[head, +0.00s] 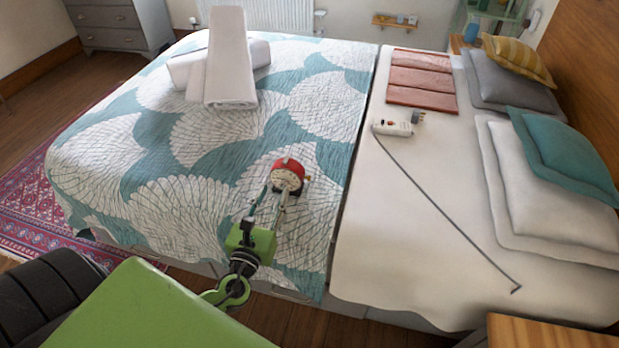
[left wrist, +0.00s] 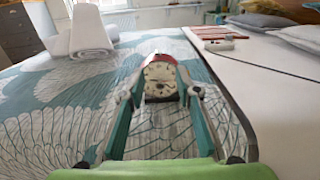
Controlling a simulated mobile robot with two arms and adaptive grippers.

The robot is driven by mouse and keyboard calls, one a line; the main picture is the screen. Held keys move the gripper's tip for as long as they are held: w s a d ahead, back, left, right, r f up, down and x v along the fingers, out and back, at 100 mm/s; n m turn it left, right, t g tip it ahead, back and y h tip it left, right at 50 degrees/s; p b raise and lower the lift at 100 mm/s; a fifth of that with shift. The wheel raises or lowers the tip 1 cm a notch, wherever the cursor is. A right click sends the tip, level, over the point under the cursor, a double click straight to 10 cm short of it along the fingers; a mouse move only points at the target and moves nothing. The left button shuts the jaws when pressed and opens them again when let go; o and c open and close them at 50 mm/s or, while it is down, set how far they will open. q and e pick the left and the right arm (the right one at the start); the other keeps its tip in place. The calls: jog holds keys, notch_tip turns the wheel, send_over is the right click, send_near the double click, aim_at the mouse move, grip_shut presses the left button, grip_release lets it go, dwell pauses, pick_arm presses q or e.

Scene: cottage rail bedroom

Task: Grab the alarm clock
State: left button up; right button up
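The alarm clock (head: 288,172) is red with a pale round face and stands upright on the patterned quilt, near the middle of the bed. It also shows in the left wrist view (left wrist: 160,77), centred between and slightly beyond the fingertips. My left gripper (head: 274,196) reaches in from the near side, with its green body behind the clock. Its two fingers (left wrist: 162,93) stand apart, one on each side of the clock, with small gaps seeming to remain. I cannot tell how deep the clock sits between them. My right gripper is not in view.
The bed's quilt (head: 180,190) is clear around the clock. Rolled white towels (head: 228,65) lie farther back. A white power strip (head: 393,127) with a dark cord, folded pink cloth (head: 421,82) and pillows (head: 560,205) lie on the right side.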

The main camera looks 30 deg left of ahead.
aim_at(285, 163)
pick_arm(q)
jog(key=p+x, duration=0.1)
jog(key=x, duration=0.6)
jog(key=shift+a, duration=0.2)
jog(key=shift+w+a, duration=0.2)
jog(key=shift+w, duration=0.5)
jog(key=x, duration=0.5)
jog(key=shift+s, duration=0.1)
grip_shut()
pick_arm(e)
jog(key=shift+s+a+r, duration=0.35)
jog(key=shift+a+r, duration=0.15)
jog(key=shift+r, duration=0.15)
